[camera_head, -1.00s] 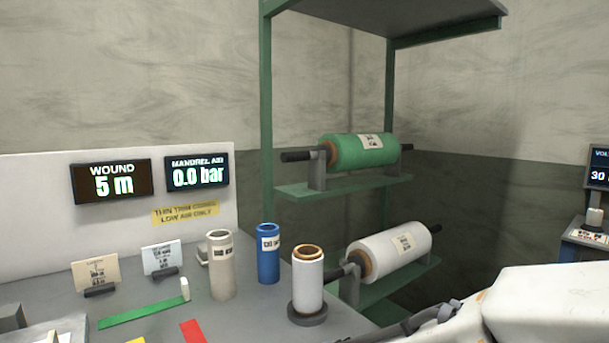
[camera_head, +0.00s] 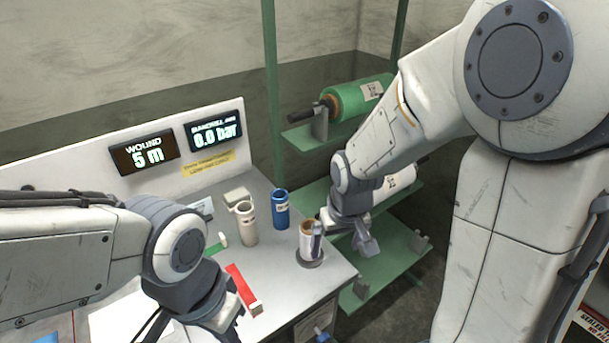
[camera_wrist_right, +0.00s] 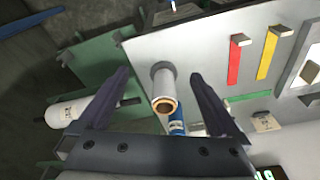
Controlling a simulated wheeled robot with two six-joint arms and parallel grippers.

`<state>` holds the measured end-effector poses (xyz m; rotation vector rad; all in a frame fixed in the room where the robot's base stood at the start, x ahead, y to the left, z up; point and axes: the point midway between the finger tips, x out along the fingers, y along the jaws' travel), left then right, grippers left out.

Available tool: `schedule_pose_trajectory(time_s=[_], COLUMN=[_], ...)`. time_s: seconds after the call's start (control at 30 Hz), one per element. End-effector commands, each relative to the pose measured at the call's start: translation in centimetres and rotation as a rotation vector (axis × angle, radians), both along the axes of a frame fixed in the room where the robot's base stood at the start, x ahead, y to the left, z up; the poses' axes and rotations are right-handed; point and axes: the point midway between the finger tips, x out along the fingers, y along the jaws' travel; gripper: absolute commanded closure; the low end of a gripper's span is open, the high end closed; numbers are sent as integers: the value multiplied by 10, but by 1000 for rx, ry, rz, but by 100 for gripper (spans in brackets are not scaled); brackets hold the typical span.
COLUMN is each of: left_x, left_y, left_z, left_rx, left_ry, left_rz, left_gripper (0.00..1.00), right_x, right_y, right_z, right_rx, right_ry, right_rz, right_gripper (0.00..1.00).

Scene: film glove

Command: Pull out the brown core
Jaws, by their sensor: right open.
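The brown core (camera_head: 307,224) shows as a ring at the top of a white film roll (camera_head: 306,243), which stands upright on a dark round base at the table's right corner. In the right wrist view the core (camera_wrist_right: 165,105) shows end-on in the white roll (camera_wrist_right: 165,85). My right gripper (camera_head: 343,242) is open beside the roll, one finger overlapping it in the head view. In the wrist view the roll appears between the spread fingers (camera_wrist_right: 160,74); contact cannot be told. My left gripper (camera_head: 226,322) hangs at the lower left, its jaws unclear.
A blue tube (camera_head: 281,209) and a beige tube (camera_head: 246,224) stand left of the roll. A red strip (camera_head: 241,284) lies in front. Behind is a green rack (camera_head: 300,138) with a green roll (camera_head: 358,98) and a white roll partly hidden by my right arm. Displays (camera_head: 143,154) stand at the back.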

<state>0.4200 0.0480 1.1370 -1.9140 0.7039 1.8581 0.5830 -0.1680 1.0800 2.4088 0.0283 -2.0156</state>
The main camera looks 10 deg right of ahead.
Motion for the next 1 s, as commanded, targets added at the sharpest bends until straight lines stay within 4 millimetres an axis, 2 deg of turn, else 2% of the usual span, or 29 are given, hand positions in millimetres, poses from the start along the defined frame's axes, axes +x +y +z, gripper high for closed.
schedule_pose_trajectory(time_s=[0.03,0.07,0.2,0.4,0.5,0.67,1.0], left_x=[0,0,0,0,0,0,0], left_y=[0,0,0,0,0,0,0], left_z=[28,33,34,32,32,36,53], left_rx=[0,0,0,1,1,0,0], left_ry=[0,0,0,1,1,0,0], left_rz=[0,0,0,0,0,0,1], left_gripper=[100,100,100,100,100,100,100], right_x=[16,27,69,109,119,122,121], right_y=[-3,-3,3,17,21,23,23], right_z=[22,24,11,-12,-18,-29,-85], right_rx=[0,1,3,1,0,-1,-1], right_ry=[16,27,85,152,172,183,184], right_rz=[-25,-40,-88,-131,-143,-148,-147], right_gripper=[1,1,1,1,1,1,1])
